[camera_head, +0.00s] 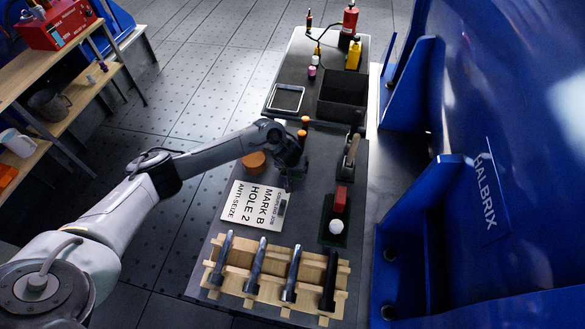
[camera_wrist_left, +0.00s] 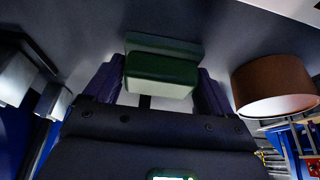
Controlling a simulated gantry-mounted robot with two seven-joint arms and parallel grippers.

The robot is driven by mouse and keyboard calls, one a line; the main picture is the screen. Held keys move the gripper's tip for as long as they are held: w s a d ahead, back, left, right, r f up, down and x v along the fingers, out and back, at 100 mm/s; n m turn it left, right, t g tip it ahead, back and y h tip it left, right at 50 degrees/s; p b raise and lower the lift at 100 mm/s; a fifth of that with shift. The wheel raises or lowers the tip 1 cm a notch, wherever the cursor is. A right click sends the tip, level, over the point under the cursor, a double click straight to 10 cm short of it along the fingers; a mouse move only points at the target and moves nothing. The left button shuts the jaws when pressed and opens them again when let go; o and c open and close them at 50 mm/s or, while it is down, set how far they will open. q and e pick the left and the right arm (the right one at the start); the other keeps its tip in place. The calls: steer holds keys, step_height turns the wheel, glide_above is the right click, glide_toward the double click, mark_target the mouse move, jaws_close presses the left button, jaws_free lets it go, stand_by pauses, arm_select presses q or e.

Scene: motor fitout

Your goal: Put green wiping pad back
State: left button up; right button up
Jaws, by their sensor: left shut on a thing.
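The green wiping pad (camera_wrist_left: 162,72) is a small block between the two fingers of my left gripper (camera_wrist_left: 158,92) in the left wrist view. The left gripper is shut on it. In the head view the left gripper (camera_head: 292,178) is over the dark bench top, just beyond the white sign, and the arm mostly hides the pad there. A dark green surface (camera_wrist_left: 160,42) shows just past the pad in the wrist view; I cannot tell whether they touch. My right gripper is in neither view.
A white sign (camera_head: 252,206) lies nearby, with an orange round container (camera_head: 254,161) behind it. To the right are a brush (camera_head: 351,150) and a green tray (camera_head: 325,240) with a red block and white ball. A wooden rack (camera_head: 225,283) holds several tools. Blue machinery (camera_head: 480,250) bounds the right.

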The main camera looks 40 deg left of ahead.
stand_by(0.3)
arm_select(q)
steer(key=o, duration=0.8)
